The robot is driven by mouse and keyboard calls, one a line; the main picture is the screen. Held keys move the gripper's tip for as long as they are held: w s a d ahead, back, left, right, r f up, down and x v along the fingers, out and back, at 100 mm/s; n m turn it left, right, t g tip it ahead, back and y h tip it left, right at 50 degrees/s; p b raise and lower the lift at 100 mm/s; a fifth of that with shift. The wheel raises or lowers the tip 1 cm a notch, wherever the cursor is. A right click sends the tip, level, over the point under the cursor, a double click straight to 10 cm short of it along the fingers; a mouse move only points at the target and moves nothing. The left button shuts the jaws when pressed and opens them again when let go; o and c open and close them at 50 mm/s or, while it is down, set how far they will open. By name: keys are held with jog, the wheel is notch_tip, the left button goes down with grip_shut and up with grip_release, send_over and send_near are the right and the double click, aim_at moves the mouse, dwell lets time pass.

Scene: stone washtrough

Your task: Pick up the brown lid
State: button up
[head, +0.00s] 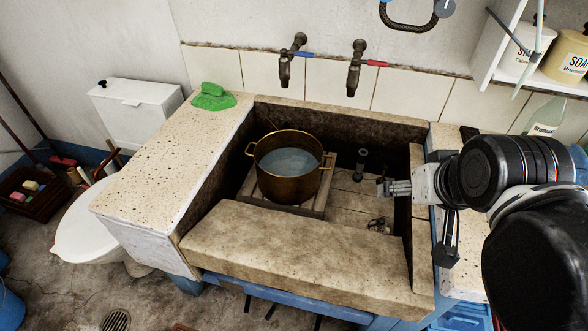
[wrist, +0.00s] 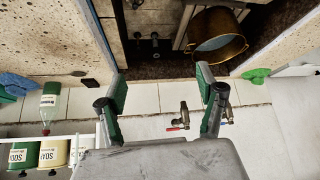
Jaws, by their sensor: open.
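I cannot make out a brown lid in either view. A brown two-handled pot (head: 288,188) stands without a cover on a slatted wooden stand (head: 322,206) in the stone trough, with pale water inside. The pot also shows in the wrist view (wrist: 220,48), upper right. My gripper (head: 388,187) is over the right part of the trough, to the right of the pot and apart from it. In the wrist view my gripper (wrist: 160,72) has its green-padded fingers spread wide with nothing between them.
A short upright pipe (head: 361,160) and a small metal fitting (head: 380,225) are in the trough's right part. Two taps (head: 357,72) stick out from the wall behind. A green cloth (head: 213,97) lies on the left ledge. A bottle (head: 545,116) stands at the right.

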jog(key=shift+c, duration=0.5)
jog(key=c, duration=0.4)
jog(key=shift+c, duration=0.2)
jog(key=shift+r, duration=0.1)
